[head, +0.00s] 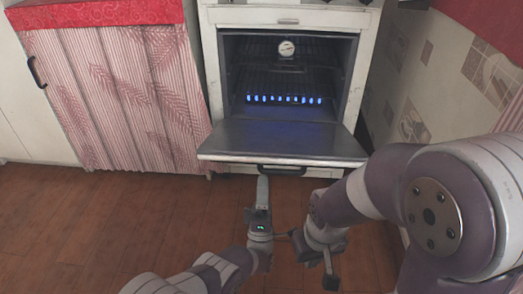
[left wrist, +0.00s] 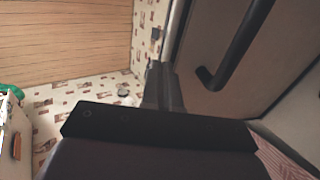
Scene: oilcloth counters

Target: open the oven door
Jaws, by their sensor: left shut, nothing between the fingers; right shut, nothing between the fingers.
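The oven (head: 212,75) stands at the back centre in the head view. Its door (head: 280,139) is folded down, roughly level, and the oven's inside is exposed. The door's black handle (head: 282,171) hangs at its front edge and also shows in the left wrist view (left wrist: 245,45). My left gripper (head: 262,182) is shut and empty, just below the handle's left end; its dark fingers (left wrist: 162,85) point up beside the door's outer face, apart from the handle bar. I cannot tell whether they touch the door. My right gripper (head: 331,282) is shut and empty, low and away from the door.
Inside the oven are a rack with a round dial (head: 286,48) and a row of blue flames (head: 284,99). A striped curtain (head: 120,100) hangs left of the oven; a tiled wall (head: 412,85) stands right. The wooden floor (head: 100,225) is clear at left.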

